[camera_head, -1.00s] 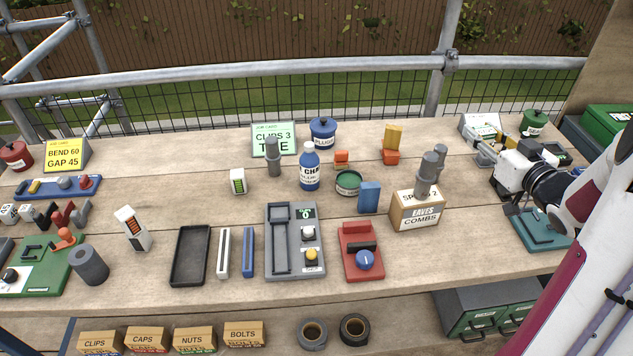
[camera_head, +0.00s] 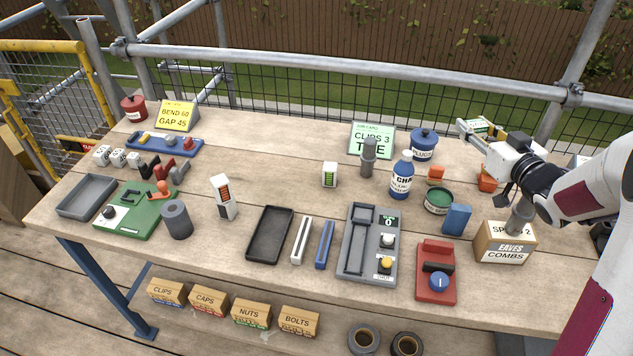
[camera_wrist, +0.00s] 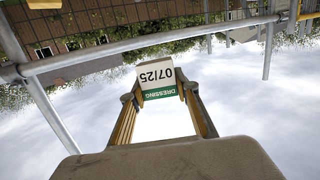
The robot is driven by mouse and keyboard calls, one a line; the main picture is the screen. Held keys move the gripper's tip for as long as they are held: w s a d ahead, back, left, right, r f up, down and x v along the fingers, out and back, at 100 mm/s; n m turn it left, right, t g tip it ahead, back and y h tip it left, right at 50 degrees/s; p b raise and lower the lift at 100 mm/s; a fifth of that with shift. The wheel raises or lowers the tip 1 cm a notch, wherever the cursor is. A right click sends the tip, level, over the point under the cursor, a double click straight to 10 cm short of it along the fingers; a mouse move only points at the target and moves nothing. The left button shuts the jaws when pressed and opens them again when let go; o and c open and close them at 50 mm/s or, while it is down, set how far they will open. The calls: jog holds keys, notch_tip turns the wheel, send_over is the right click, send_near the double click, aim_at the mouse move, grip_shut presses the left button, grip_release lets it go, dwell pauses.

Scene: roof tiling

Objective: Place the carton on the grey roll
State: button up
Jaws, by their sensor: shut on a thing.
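My gripper (camera_wrist: 160,93) is shut on a white carton (camera_wrist: 156,74) with a green band and the print "DRESSING 07/25", upside down in the wrist view. One finger is on each side of it, with sky and railing behind. In the head view my gripper (camera_head: 474,137) is raised over the right back part of the bench, and the carton shows only small at its tips. The grey roll (camera_head: 177,221), a dark grey cylinder with a hole in its top, stands on the bench at left, well apart from my gripper. Its top looks clear.
Beside the roll are a green board (camera_head: 137,222) and a white box with red marks (camera_head: 223,197). A blue bottle (camera_head: 401,178), a grey post (camera_head: 368,157) and a blue pot (camera_head: 423,146) stand between my gripper and the roll. Open bench lies around the middle.

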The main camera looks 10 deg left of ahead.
jog(key=s+a+n+g+y, duration=0.25)
jog(key=a+n+y, duration=0.2)
jog(key=a, duration=3.35)
jog(key=s+a+n+g+y, duration=0.25)
jog(key=s+a, duration=0.65)
jog(key=a, duration=0.5)
jog(key=s+a+n+g+y, duration=0.1)
jog(key=s+a+g, duration=0.2)
jog(key=s+a, duration=0.95)
notch_tip(320, 180, down, 5)
jog(key=w+a, duration=0.2)
jog(key=shift+w+a, duration=0.15)
jog(key=shift+a, duration=0.05)
jog(key=shift+f, duration=0.15)
send_over(172, 208)
jog(key=shift+f, duration=3.1)
